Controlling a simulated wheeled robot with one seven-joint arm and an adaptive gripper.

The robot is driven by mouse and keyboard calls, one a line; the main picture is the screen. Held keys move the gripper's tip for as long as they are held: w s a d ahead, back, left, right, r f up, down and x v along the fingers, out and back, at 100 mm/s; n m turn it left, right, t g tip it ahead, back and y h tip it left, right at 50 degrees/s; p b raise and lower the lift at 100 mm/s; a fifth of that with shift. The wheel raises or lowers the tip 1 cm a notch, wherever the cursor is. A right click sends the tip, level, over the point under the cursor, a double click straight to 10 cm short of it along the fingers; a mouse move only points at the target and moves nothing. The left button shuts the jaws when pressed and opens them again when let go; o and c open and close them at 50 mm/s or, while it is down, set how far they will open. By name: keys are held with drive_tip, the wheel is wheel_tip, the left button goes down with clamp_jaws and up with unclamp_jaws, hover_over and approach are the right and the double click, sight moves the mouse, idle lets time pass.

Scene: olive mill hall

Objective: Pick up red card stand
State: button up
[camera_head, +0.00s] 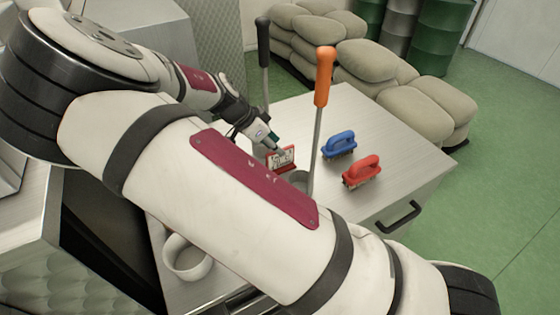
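The red card stand (281,168) stands upright on the light worktop (370,118), holding a white card with dark marks. My arm crosses the view in front of it and hides part of the worktop near its base. My gripper (271,142) points down at the upper left edge of the stand, very close to the card. The picture is too small to tell whether the fingers touch it or are open or shut.
A blue brush (339,145) and a red brush (362,171) lie right of the stand. An orange-handled tool (323,77) stands upright close by, and a black-handled tool (263,43) stands behind my gripper. Sacks (372,67) border the worktop's far side. Its right part is clear.

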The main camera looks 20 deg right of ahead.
sight(292, 161)
drive_tip(key=shift+p+x, duration=0.55)
drive_tip(key=shift+x, duration=3.35)
drive_tip(key=shift+w, duration=0.1)
clamp_jaws()
